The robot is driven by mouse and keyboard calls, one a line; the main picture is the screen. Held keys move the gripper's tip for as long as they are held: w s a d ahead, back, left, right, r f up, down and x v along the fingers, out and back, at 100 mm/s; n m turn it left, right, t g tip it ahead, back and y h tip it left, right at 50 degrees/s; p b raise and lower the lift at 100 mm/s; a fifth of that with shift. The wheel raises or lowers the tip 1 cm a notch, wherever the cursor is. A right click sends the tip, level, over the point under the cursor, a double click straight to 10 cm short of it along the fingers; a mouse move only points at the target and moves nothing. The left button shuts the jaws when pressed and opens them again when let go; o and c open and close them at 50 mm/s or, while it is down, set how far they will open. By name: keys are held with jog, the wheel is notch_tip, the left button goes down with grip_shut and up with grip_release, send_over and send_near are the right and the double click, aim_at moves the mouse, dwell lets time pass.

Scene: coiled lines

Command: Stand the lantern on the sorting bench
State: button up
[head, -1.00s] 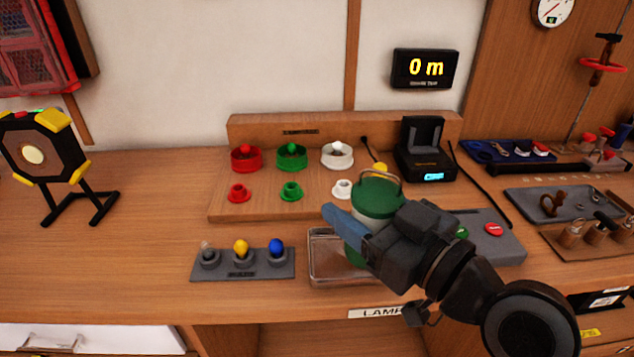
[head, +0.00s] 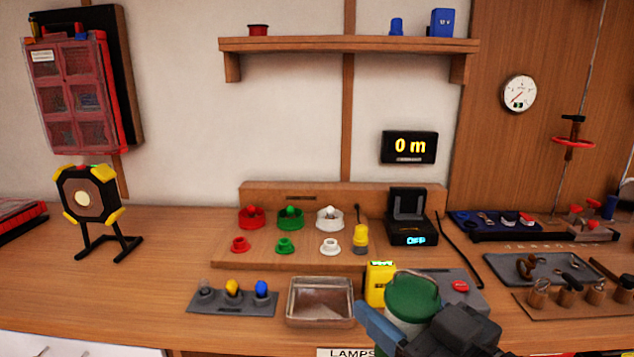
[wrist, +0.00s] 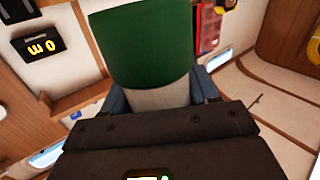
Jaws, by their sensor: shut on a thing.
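A clear tray (head: 320,322) stands just left of the lantern, with a bulb rack (head: 232,302) beyond it. A yellow box (head: 379,284) and a grey panel with a red button (head: 460,286) are close behind. The bench's left part has bare room around a black-and-yellow stand (head: 95,210).

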jog(key=w+d+f+m+t+h, duration=0.1)
jog(key=d+f+m+h, duration=0.2)
jog(key=f, duration=1.1)
jog(key=w+d+f+m+t+h, duration=0.1)
jog(key=d+f+h, duration=0.6)
jog(key=f, duration=0.7)
jog(key=d+m+t, duration=0.1)
jog(key=d+m, duration=0.1)
jog(key=shift+w+d+f+m, duration=0.15)
jog(key=shift+w+d+m, duration=0.15)
jog(key=shift+d+m, duration=0.1)
jog(key=shift+a, duration=0.1)
jog(key=s+f, duration=0.4)
jog(key=f, duration=0.2)
jog(key=shift+s, duration=0.35)
